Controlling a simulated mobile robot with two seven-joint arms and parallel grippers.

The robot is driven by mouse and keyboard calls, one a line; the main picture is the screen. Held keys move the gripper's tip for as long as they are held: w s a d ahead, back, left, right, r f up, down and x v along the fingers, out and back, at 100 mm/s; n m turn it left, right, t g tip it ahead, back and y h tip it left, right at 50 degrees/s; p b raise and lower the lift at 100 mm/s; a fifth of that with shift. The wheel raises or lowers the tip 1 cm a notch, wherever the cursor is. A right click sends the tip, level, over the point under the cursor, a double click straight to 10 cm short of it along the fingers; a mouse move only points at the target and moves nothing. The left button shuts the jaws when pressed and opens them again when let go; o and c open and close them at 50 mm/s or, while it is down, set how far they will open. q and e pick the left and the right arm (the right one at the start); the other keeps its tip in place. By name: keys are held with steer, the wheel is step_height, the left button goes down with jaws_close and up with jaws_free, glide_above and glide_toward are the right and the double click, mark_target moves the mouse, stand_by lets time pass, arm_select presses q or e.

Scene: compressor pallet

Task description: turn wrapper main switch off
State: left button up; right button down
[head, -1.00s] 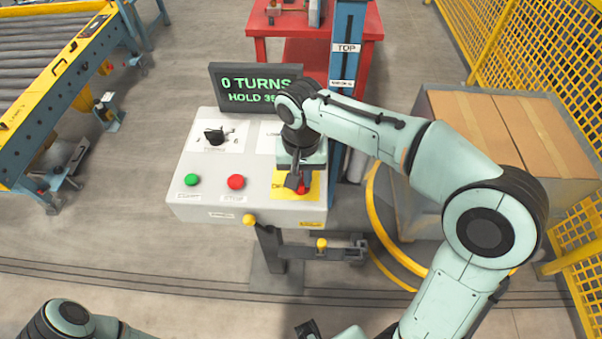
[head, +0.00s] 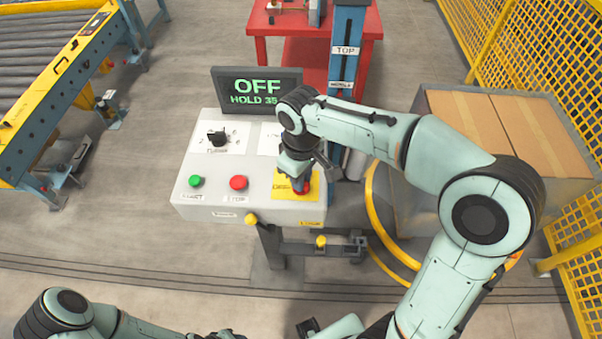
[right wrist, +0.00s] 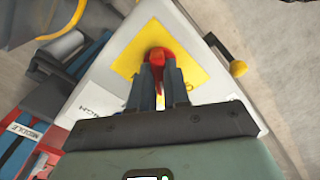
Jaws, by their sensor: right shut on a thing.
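The main switch is a red handle (right wrist: 160,58) on a yellow plate (head: 312,186) at the right end of the grey control box (head: 215,160). My right gripper (right wrist: 160,80) is shut on the red handle, seen from above in the right wrist view; in the head view the gripper (head: 299,183) partly hides it. The display (head: 257,90) behind the box reads "OFF" and "HOLD 35", its right end hidden by my arm. My left arm shows at the lower left of the head view, but its fingers cannot be made out.
The box also carries a black selector knob (head: 217,138), a green button (head: 196,181) and a red button (head: 239,183). A blue mast (head: 345,50) stands behind it. Cartons (head: 520,130) and a yellow fence (head: 570,60) are at right; a roller conveyor (head: 50,80) is at left.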

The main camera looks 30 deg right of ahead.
steer(key=n, duration=0.3)
steer(key=shift+n+p, duration=0.3)
steer(key=shift+p, duration=0.05)
arm_select(q)
steer(key=shift+w+r, duration=0.65)
steer(key=shift+r, duration=0.2)
arm_select(e)
steer(key=shift+n, duration=1.8)
steer(key=c, duration=1.1)
jaws_free()
steer(key=shift+r, duration=0.1)
arm_select(q)
steer(key=w+r+p, duration=0.2)
steer(key=r, duration=0.1)
steer(key=shift+w+p, duration=0.3)
arm_select(e)
step_height(320, 180, up, 13)
steer(key=shift+r, duration=0.15)
arm_select(q)
steer(key=shift+s+f, duration=0.1)
